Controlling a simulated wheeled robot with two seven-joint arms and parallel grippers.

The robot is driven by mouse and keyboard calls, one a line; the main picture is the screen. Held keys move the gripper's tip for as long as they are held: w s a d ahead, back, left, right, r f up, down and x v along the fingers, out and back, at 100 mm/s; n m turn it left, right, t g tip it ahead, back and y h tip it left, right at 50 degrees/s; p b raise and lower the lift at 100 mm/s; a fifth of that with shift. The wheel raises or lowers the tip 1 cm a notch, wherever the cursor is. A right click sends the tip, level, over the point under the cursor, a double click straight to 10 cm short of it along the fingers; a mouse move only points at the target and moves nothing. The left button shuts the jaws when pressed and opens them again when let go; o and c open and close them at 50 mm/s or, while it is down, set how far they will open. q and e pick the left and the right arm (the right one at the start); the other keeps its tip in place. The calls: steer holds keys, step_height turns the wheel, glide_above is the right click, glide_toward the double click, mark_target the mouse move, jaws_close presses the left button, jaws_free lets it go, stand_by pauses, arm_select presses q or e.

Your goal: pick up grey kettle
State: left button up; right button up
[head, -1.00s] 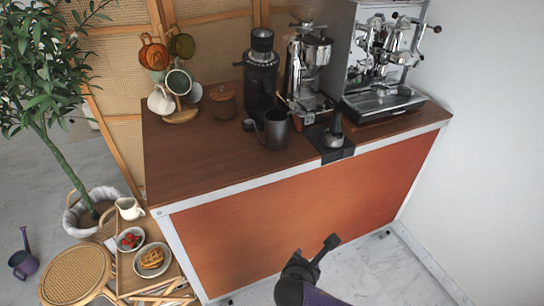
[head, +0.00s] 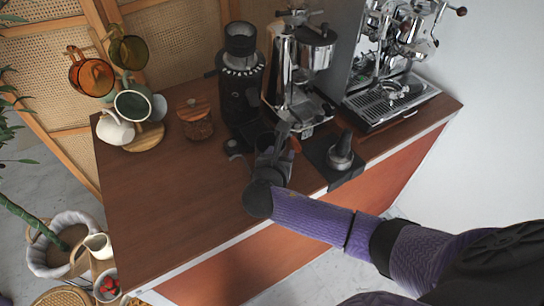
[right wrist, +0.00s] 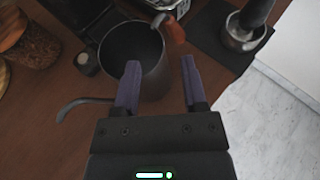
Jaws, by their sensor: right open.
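The grey kettle (right wrist: 154,84) stands upright on the wooden counter, seen from above in the right wrist view. Its thin curved spout points left and its brown wooden handle (right wrist: 175,31) is at the upper right. My right gripper (right wrist: 160,68) is open, its two purple fingers on either side of the kettle's near right wall; I cannot tell whether they touch it. In the head view my right gripper (head: 274,150) hides most of the kettle. My left gripper is not in view.
A black grinder (head: 241,85) stands just behind the kettle, and a chrome lever machine (head: 298,70) is behind right. A tamper (head: 341,153) on a black mat is to the right. A mug tree with mugs (head: 133,105) and a lidded jar (head: 196,121) are left. The front-left counter is clear.

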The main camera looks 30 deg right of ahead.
mark_target(285, 144)
steer(key=b+x, duration=0.1)
steer(key=x, duration=0.4)
steer(key=shift+f, duration=0.1)
steer(key=shift+s+a, duration=0.1)
jaws_close()
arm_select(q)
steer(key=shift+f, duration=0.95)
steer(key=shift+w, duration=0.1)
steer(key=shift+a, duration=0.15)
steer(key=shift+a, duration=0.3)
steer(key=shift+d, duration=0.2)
